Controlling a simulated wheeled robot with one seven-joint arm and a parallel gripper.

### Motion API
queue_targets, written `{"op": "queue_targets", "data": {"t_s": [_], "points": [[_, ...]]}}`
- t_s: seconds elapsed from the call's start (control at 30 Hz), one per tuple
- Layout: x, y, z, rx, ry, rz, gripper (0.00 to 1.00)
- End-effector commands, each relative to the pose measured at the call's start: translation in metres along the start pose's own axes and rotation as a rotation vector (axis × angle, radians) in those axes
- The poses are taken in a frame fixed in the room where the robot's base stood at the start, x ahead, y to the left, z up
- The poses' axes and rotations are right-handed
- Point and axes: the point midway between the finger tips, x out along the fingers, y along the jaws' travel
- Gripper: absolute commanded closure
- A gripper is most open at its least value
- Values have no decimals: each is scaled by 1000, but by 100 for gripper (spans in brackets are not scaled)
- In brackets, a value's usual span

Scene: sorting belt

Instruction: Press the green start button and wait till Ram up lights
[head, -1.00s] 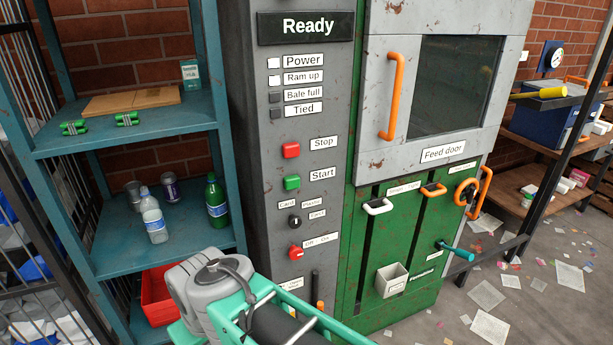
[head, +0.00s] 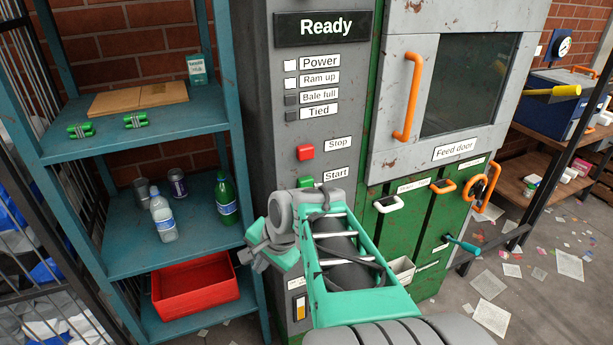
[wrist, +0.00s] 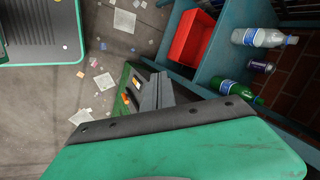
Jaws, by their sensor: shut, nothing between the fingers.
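The green Start button (head: 306,183) is on the grey control panel (head: 262,100), its lower part hidden behind my arm. The Start label (head: 335,173) is just right of it. The display (head: 327,28) reads Ready. The Ram up lamp (head: 291,82) and the Power lamp (head: 290,65) are white and look lit. The Bale full and Tied lamps are dark. My gripper (head: 252,256) is below and left of the Start button, in front of the panel's lower left edge, apart from the button. In the wrist view its grey fingers (wrist: 157,92) are together, with nothing between them.
The red Stop button (head: 305,153) is just above Start. My arm covers the lower panel controls. At left, a teal shelf (head: 110,252) holds bottles, cans and a red tray (head: 195,287). The feed door's orange handle (head: 411,95) stands out at right. Scraps litter the floor.

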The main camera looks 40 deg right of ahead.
Motion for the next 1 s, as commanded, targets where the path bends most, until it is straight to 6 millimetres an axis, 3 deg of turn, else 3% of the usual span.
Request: {"op": "queue_targets", "data": {"t_s": [0.03,0.1,0.2,0.3,0.47,0.83,1.0], "points": [[-18,1,-38,263,9,-46,100],[-34,8,-82,636,0,-136,100],[-56,24,-131,1058,-34,-257,100],[-74,38,-160,1326,-75,-346,100],[-84,48,-176,1486,-111,-402,100],[-81,46,-177,1485,-111,-401,100],[-72,34,-187,1482,-112,-399,100]]}}
